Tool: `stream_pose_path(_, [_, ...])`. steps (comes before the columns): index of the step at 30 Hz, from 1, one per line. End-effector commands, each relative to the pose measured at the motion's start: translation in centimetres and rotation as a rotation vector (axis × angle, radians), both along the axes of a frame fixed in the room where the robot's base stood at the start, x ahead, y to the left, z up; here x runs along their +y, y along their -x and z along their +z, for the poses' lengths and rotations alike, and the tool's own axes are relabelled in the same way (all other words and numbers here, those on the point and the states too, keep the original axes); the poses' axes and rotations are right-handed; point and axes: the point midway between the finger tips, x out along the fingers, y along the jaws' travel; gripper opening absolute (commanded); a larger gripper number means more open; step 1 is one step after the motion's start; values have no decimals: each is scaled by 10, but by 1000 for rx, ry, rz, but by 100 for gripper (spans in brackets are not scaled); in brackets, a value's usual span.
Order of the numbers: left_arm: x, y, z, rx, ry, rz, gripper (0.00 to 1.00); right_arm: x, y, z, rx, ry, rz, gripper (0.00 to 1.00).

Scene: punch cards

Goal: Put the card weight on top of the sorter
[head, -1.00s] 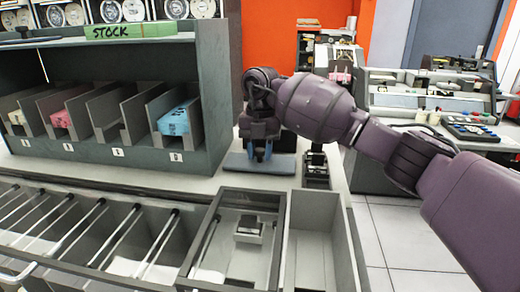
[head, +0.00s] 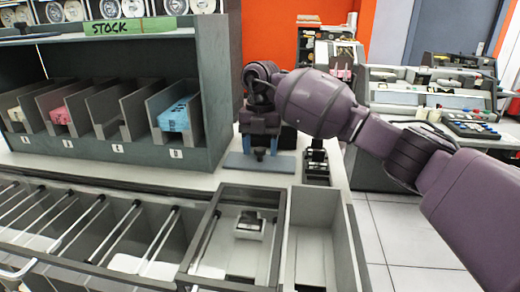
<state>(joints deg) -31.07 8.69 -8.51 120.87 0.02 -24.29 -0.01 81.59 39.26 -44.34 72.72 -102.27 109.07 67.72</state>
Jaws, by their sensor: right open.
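A small block with a dark top and pale front (head: 249,225), which looks like the card weight, sits in the framed grey compartment (head: 232,196) at the bottom centre of the head view. The sorter appears to be the grey unit with rows of pockets and metal rods (head: 103,245) at the lower left. My right gripper (head: 260,153) is open and points down over a flat blue-grey pad (head: 240,164) on the counter, behind the block and apart from it. I see nothing between its fingers, though they are small and partly dark. My left gripper is not in view.
A dark cabinet (head: 214,95) with card slots and a green STOCK label (head: 128,26) stands left of my right gripper. A small black device (head: 317,165) stands close on its right. An empty grey compartment (head: 313,240) lies at the front right.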

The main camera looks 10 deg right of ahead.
Motion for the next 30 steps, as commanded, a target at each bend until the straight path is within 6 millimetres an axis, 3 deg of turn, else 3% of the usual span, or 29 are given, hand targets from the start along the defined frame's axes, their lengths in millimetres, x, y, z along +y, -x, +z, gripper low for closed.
stream_pose_path(6, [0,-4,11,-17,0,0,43,-2,-5,49,-12,-1,-3,57])
stream_pose_path(15, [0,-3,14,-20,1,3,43,-5,-12,101,-11,-1,-3,57])
stream_pose_path(21, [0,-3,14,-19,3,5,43,-5,-14,119,-9,-1,-2,57])
stream_pose_path(30, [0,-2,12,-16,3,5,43,-6,-14,122,-8,-1,0,57])
